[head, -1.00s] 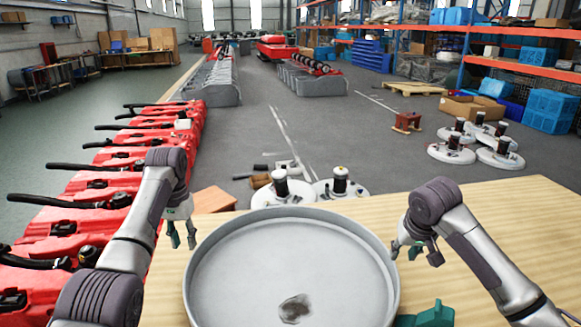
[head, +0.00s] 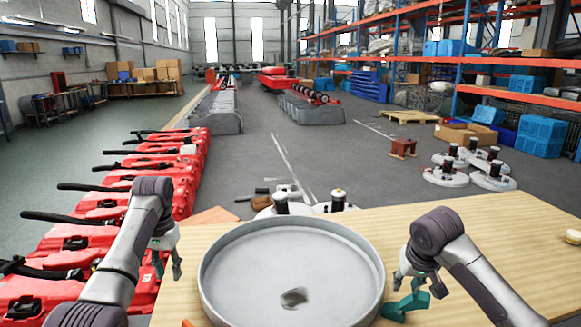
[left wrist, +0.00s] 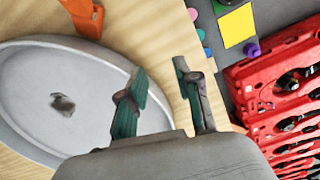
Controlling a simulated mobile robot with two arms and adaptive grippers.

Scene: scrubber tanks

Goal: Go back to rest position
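A round grey tank tray (head: 290,256) with a low rim stands on the wooden table. A dark patch (head: 296,298) lies on its floor; the tray also shows in the left wrist view (left wrist: 50,105). My left gripper (head: 166,266) is beside the tray's left rim, above the table. In the left wrist view its two green fingers (left wrist: 164,90) are apart with nothing between them. My right gripper (head: 418,283) is beside the tray's right rim. Its fingers look apart and hold nothing visible.
A wooden table (head: 490,225) carries the tray, with free room at right. An orange item (left wrist: 82,16) lies near the tray. Red tanks (head: 105,205) line the floor at left. Round white scrubber parts (head: 445,177) stand beyond the table. Shelving racks (head: 500,75) stand at back right.

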